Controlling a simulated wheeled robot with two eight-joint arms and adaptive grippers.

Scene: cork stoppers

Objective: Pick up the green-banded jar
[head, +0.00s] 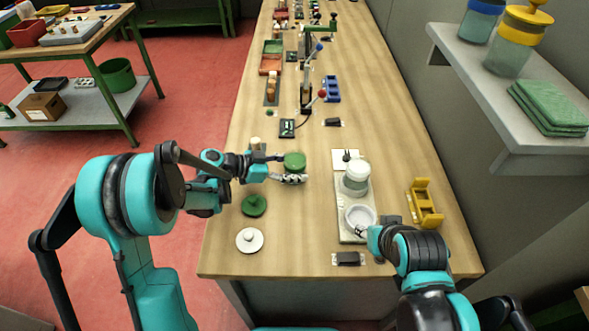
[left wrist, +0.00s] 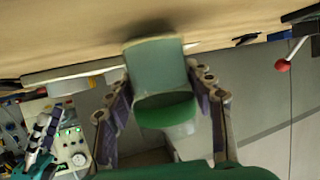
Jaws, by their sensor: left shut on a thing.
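The green-banded jar (head: 294,160) is at the middle of the bench in the head view, with its green top part showing. My left gripper (head: 288,168) is shut on it, one finger on each side. In the left wrist view the jar (left wrist: 158,66), pale green with a darker green band, sits between the two fingers (left wrist: 166,92). I cannot tell whether its base touches the bench. My right gripper (head: 362,230) is beside a white ring-shaped dish (head: 361,216); its fingers are too small to judge.
A green knobbed lid (head: 254,206) and a white knobbed lid (head: 249,240) lie nearer on the bench. A white jar (head: 355,178) stands to the right, with a yellow holder (head: 425,203) beyond. A wall shelf (head: 470,88) overhangs at right. Tools and trays line the far bench.

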